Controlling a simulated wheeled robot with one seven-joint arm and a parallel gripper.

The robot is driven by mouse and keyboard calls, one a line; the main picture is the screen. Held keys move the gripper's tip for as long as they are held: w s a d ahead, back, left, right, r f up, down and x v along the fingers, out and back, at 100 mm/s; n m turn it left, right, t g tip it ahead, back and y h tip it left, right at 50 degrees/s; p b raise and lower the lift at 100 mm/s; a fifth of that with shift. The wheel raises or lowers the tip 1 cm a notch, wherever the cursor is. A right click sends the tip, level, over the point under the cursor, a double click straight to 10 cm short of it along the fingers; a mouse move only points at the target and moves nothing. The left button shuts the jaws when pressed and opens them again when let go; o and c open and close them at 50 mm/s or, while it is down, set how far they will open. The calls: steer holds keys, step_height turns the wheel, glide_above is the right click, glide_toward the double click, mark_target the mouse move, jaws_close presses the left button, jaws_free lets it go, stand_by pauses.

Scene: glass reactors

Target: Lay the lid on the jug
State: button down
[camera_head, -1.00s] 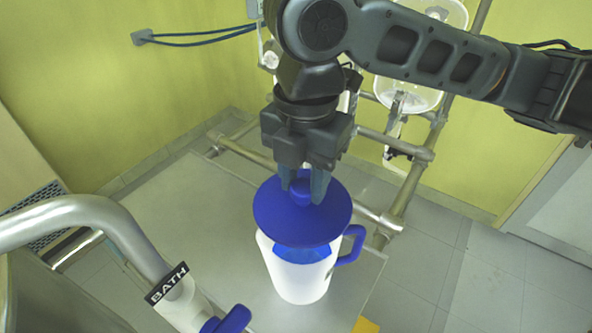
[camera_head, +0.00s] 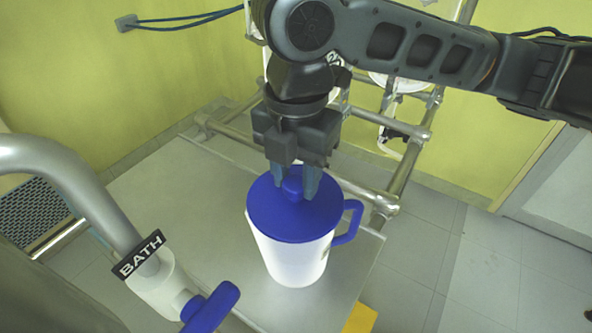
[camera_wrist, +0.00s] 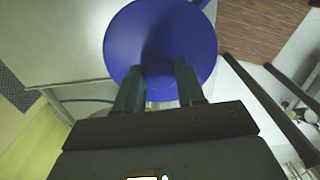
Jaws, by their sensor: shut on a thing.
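The blue round lid (camera_head: 290,218) covers the mouth of the white jug (camera_head: 292,262) in the head view. Whether it rests on the rim or hovers just above cannot be told. The jug stands upright on the grey table, its blue handle (camera_head: 349,222) to the right. My gripper (camera_head: 293,186) is above the lid, shut on its knob (camera_head: 292,184). In the wrist view the lid (camera_wrist: 160,35) spreads out beyond the fingertips of my gripper (camera_wrist: 160,75), and it hides most of the jug.
A grey table (camera_head: 165,210) carries the jug, with bare room to its left. A metal pipe with a BATH label (camera_head: 139,256) and a blue valve handle (camera_head: 211,305) stands at the front left. A metal tube frame (camera_head: 405,170) stands behind. A yellow object (camera_head: 360,318) shows low at the front.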

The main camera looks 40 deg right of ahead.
steer(key=shift+d+f+b, duration=0.1)
steer(key=shift+f+b, duration=0.25)
steer(key=shift+f, duration=0.2)
stand_by(0.4)
steer(key=c, duration=0.6)
jaws_free()
steer(key=shift+r, duration=0.15)
step_height(320, 180, up, 8)
steer(key=shift+f, duration=0.2)
stand_by(0.3)
